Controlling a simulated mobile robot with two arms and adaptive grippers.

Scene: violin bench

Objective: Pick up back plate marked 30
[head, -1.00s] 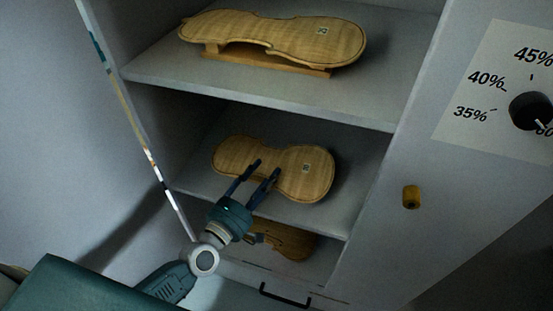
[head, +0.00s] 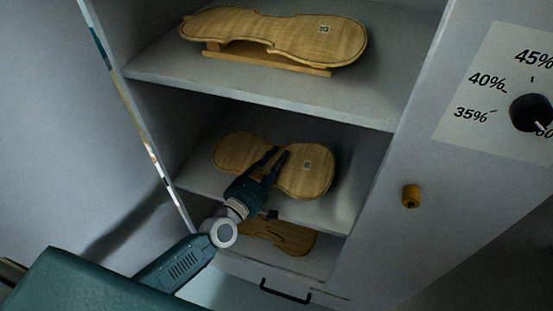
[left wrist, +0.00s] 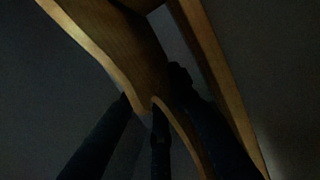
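A pale wooden violin plate (head: 232,152) lies on the cabinet's middle shelf, with a small square label whose marking is too small to read. Similar plates lie on the top shelf (head: 290,38) and the bottom shelf (head: 290,238); I cannot read which is marked 30. My left gripper (head: 278,153) reaches over the middle plate's waist, its two fingers apart and covering part of it. In the dark left wrist view, a plate's curved edge (left wrist: 112,65) shows close to the spread fingers (left wrist: 152,88); contact is unclear. My right gripper is not in view.
The top plate rests on a wooden cradle (head: 270,64). The shelf above (head: 260,95) and the cabinet's side walls bound the opening. To the right are a wooden knob (head: 411,196) and a dial (head: 533,112). A dark handle (head: 285,292) is below.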

